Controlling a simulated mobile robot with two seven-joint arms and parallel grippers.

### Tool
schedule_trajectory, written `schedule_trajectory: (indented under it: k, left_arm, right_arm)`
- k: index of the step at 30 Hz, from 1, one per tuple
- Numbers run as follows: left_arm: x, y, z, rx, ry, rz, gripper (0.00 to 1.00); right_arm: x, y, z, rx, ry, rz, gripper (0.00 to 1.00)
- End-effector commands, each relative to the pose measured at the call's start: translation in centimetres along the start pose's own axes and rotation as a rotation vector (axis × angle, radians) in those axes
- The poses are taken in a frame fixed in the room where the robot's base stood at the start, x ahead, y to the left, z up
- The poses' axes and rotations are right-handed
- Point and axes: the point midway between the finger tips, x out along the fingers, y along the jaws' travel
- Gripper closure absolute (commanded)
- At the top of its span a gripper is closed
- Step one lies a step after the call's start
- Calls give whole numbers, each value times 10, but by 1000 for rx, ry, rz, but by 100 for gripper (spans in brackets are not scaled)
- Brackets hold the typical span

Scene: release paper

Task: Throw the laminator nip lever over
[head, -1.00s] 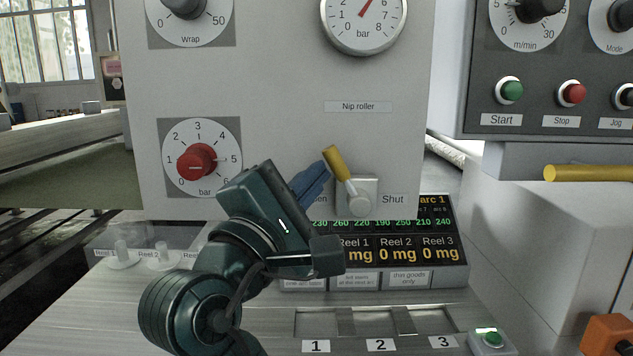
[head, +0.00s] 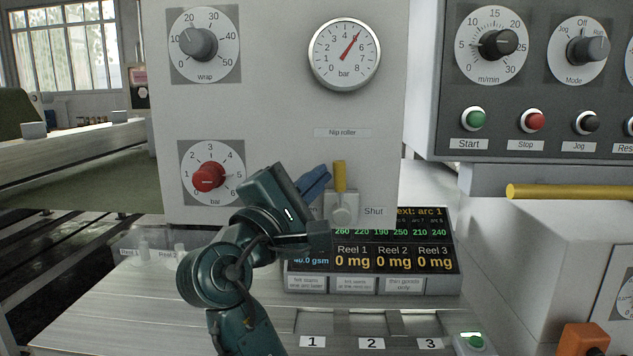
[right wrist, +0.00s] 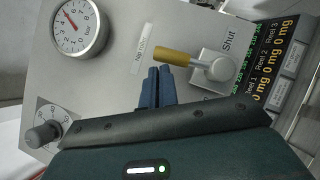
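The nip lever has a yellow handle (head: 339,175) on a pale pivot block (head: 341,212), low on the grey panel under the "Nip roller" label. My left gripper is out of view.
A red bar knob (head: 208,178) is left of my right gripper, and a pressure gauge (head: 344,54) is above. A reel display (head: 395,255) sits below the lever. A yellow bar (head: 570,191) juts out at right, under the Start and Stop buttons.

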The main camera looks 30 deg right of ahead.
Motion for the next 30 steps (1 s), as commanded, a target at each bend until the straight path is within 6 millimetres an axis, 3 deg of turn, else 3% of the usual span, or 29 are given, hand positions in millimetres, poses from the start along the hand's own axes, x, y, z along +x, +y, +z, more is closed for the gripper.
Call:
schedule_trajectory:
  k: [15, 30]
  left_arm:
    - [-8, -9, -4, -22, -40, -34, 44]
    - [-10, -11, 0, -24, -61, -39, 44]
  right_arm:
    - [19, -4, 27, 1, -2, 0, 100]
    - [25, -11, 36, 1, -2, 0, 100]
